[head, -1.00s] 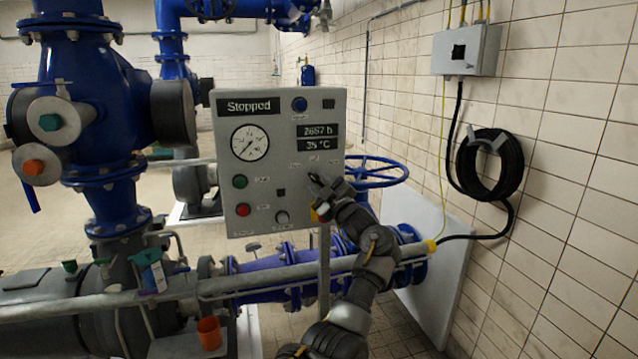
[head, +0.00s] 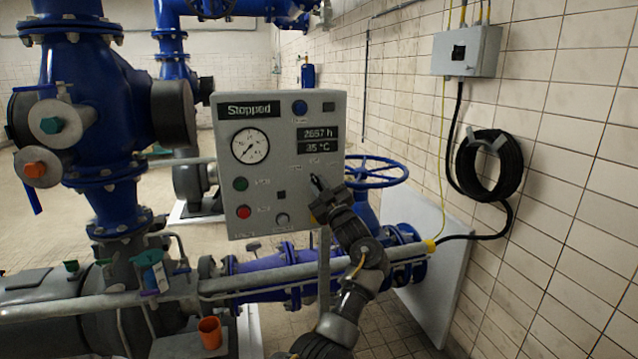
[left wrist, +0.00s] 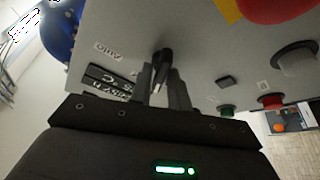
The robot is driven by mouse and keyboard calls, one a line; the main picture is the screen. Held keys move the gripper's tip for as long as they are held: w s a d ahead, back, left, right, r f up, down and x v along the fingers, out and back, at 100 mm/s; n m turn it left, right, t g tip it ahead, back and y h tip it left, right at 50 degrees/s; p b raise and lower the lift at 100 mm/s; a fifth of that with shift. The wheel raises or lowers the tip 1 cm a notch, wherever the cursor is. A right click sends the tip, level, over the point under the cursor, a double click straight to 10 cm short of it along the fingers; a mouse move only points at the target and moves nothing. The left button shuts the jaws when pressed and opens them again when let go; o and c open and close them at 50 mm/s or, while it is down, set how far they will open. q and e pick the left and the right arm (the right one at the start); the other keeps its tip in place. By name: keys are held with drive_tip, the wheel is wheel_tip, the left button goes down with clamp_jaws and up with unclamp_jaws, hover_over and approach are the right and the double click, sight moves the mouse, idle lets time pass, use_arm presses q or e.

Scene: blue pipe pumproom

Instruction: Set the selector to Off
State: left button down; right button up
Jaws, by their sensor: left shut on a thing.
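The grey control panel (head: 262,170) stands upright on a post and its top display reads "Stopped". The black selector handle (left wrist: 162,66) is on the panel face in the left wrist view, with an "Auto" label beside it. My left gripper (left wrist: 161,88) is shut on the selector handle, one finger on each side. In the head view my left gripper (head: 318,192) is at the panel's lower right and covers most of the selector. The selector's other labels are hidden or too small to read. My right gripper is not in view.
The panel also carries a green button (head: 240,184), a red button (head: 243,212), a grey knob (head: 282,219) and a gauge (head: 250,147). A large red button (left wrist: 275,8) on yellow is close by in the wrist view. A blue handwheel (head: 375,171) is behind the panel.

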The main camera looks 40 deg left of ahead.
use_arm(q)
drive_tip(key=m+t+p, duration=0.1)
drive_tip(key=m, duration=0.2)
drive_tip(key=m+t+h+p, duration=0.1)
drive_tip(key=m+t+p, duration=0.1)
drive_tip(key=m, duration=0.1)
drive_tip(key=shift+r, duration=0.1)
drive_tip(key=shift+m+t+p, duration=0.5)
drive_tip(key=shift+m+p, duration=0.2)
drive_tip(key=shift+m, duration=0.4)
drive_tip(key=shift+h, duration=0.3)
drive_tip(key=c, duration=1.5)
unclamp_jaws()
drive_tip(key=shift+b+v, duration=1.9)
drive_tip(key=shift+v, duration=3.55)
drive_tip(key=shift+a, duration=0.1)
